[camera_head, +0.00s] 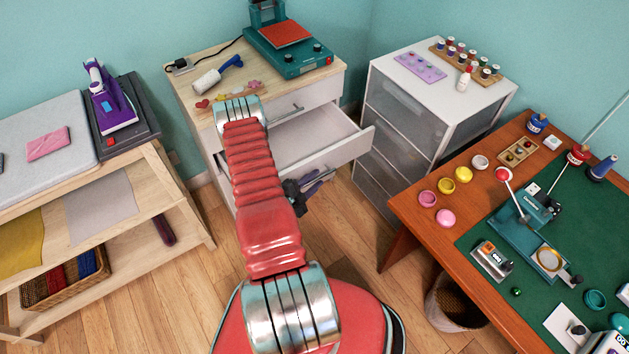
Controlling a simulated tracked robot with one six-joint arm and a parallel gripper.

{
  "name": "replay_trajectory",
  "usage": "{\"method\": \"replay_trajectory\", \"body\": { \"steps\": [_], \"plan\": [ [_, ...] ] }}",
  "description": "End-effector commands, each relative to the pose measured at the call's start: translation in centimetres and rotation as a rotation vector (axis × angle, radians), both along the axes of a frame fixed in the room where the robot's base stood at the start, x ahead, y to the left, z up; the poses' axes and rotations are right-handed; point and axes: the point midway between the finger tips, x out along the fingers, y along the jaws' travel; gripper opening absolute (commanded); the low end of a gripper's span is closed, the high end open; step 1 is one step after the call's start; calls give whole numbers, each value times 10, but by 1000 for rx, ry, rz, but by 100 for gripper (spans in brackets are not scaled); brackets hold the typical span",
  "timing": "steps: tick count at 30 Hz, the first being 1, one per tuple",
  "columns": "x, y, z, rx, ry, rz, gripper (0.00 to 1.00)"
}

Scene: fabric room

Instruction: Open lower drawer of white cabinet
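The white cabinet (210,138) with a pale wooden top stands at the back centre. Its upper drawer (285,110) looks closed and has a metal handle. The drawer below it (340,150) is pulled out to the right and looks empty inside. My gripper (318,181), dark with purplish parts, is low in front of the cabinet, beneath the open drawer. My red arm hides part of the cabinet front and the lower area. The gripper is small and partly hidden, so its opening and any contact with a handle cannot be told.
A white unit with several translucent drawers (400,105) stands close right of the open drawer. A wooden desk (420,180) with tools is at the right. A wooden shelf (165,180) with an iron above is at the left. Bare floor (190,285) shows between shelf and arm.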

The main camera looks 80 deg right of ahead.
Motion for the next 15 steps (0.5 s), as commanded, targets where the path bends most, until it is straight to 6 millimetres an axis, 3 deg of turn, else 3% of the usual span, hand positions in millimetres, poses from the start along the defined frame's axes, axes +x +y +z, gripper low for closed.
{"method": "replay_trajectory", "body": {
  "steps": [6, 15],
  "plan": [
    [0, 0, 0, 1, 0, -1, 28],
    [0, 0, 0, 1, 0, -1, 8]
  ]
}}
